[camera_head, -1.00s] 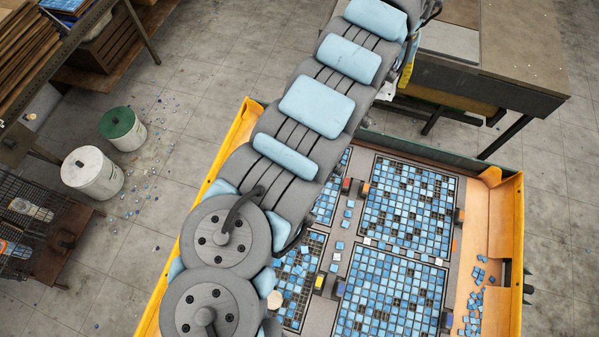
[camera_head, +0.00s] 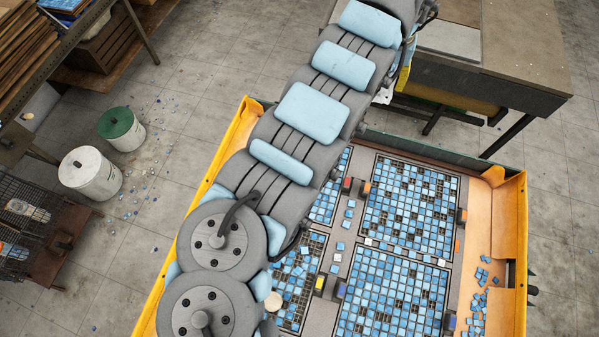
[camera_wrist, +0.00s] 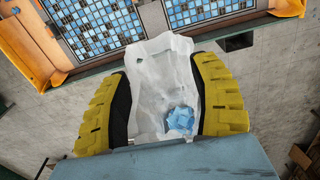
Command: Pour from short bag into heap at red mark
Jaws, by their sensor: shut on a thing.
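My gripper (camera_wrist: 165,105) has yellow ribbed fingers, one on each side of a clear plastic bag (camera_wrist: 158,60), and is shut on it in the wrist view. A clump of blue tiles (camera_wrist: 181,119) shows inside the bag near its lower right. I cannot tell from this view whether this is the short bag. In the head view my arm covers much of the scene, and the gripper and held bag are not clearly seen. Loose blue tiles (camera_head: 474,312) lie on the orange tray's right side. No red mark on a heap can be made out.
An orange-rimmed tray (camera_head: 516,230) holds several blue mosaic sheets (camera_head: 408,210) with small coloured blocks between them. A workbench (camera_head: 500,50) stands behind.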

